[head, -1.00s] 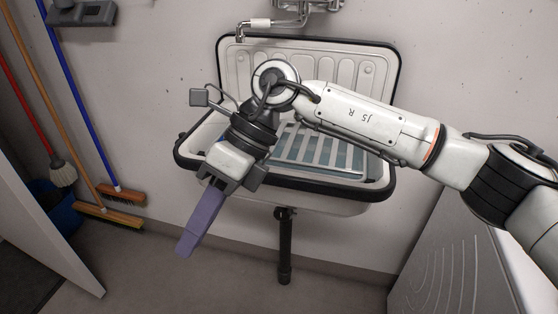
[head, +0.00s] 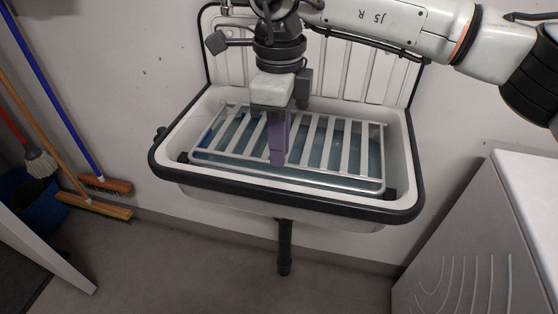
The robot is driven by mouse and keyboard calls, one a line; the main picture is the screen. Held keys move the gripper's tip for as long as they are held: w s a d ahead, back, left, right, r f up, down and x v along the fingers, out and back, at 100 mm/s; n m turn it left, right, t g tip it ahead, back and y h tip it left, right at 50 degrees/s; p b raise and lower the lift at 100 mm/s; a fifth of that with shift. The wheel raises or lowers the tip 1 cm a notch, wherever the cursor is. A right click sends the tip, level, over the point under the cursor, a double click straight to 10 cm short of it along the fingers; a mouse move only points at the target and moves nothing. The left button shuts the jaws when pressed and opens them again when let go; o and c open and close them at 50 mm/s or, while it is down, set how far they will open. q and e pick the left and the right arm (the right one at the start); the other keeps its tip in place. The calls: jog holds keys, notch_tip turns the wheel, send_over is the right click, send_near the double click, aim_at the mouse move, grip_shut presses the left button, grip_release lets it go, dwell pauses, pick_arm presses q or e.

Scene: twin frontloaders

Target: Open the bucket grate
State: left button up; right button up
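The bucket grate (head: 350,152) is a pale metal rack with several parallel slats. It lies flat across the white sink (head: 407,165) with the black rim, and bluish colour shows between its slats. My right gripper (head: 278,160) points down over the middle of the grate. Its purple fingers overlap the slats in the picture; I cannot tell whether they touch them. The fingers look close together, and I cannot see whether anything is between them. My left gripper is not in view.
A white cabinet (head: 500,210) stands at the right. Brooms (head: 105,185) and a blue bucket (head: 45,218) are at the left, by a white panel (head: 45,255). A dark drain pipe (head: 284,245) runs down below the sink. The floor in front is clear.

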jog(key=shift+f, duration=2.4)
grip_shut()
jog(key=shift+w+r, duration=0.1)
